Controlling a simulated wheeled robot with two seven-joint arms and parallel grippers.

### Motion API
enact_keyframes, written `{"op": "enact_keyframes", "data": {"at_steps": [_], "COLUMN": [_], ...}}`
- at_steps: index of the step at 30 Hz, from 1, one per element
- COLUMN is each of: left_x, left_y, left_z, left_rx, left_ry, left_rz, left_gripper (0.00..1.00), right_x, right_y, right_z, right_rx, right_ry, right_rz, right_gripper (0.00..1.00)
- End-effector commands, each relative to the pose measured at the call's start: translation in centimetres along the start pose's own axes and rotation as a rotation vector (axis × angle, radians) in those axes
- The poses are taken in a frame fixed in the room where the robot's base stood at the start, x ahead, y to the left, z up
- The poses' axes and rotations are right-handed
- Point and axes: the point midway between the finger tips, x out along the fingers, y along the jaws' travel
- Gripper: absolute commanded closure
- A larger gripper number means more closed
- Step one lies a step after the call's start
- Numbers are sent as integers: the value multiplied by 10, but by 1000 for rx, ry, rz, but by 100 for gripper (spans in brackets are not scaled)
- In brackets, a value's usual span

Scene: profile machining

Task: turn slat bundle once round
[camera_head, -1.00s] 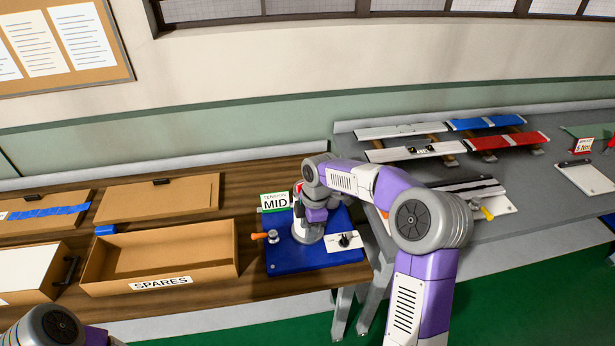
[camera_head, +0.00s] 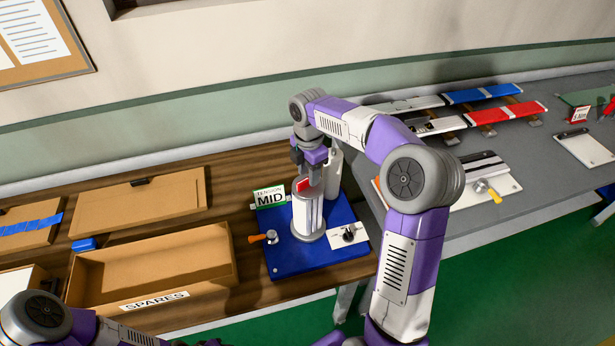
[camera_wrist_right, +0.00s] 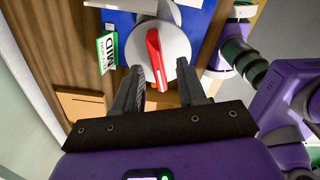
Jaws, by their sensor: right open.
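The white upright slat bundle (camera_head: 308,216) stands on a blue base plate (camera_head: 318,263) on the wooden bench. A red bar-shaped piece (camera_head: 304,185) is on its top. In the right wrist view this red bar (camera_wrist_right: 154,60) lies across a round grey top (camera_wrist_right: 176,44). My right gripper (camera_head: 311,178) is over the bundle, pointing down. In the wrist view its fingers (camera_wrist_right: 166,80) are spread apart, with the near end of the red bar between them in the picture. I cannot tell whether they touch it. My left forearm shows at the lower left, its gripper out of frame.
A green "MID" sign (camera_head: 270,197), an orange-handled clamp (camera_head: 268,237) and a small white dial plate (camera_head: 348,236) surround the bundle. An open "SPARES" box (camera_head: 150,268) stands left. A grey table (camera_head: 545,150) with slats is right.

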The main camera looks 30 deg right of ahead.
Motion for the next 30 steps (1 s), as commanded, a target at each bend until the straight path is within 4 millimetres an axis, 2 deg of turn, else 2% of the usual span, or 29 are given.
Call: {"op": "enact_keyframes", "data": {"at_steps": [1,6,15,23,30], "left_x": [2,4,4,4,4], "left_y": [-1,-1,-1,-1,-1], "left_z": [0,0,-1,-1,-1], "left_rx": [0,0,0,0,0], "left_ry": [0,1,1,1,1], "left_rz": [0,0,0,0,0], "left_gripper": [57,57,57,57,57], "right_x": [9,23,25,25,26], "right_y": [0,0,0,0,0], "right_z": [0,0,0,0,0], "right_rx": [0,0,0,0,0], "right_ry": [1,0,0,0,0], "right_rz": [-2,0,1,0,-1], "right_gripper": [60,60,60,98,100]}}
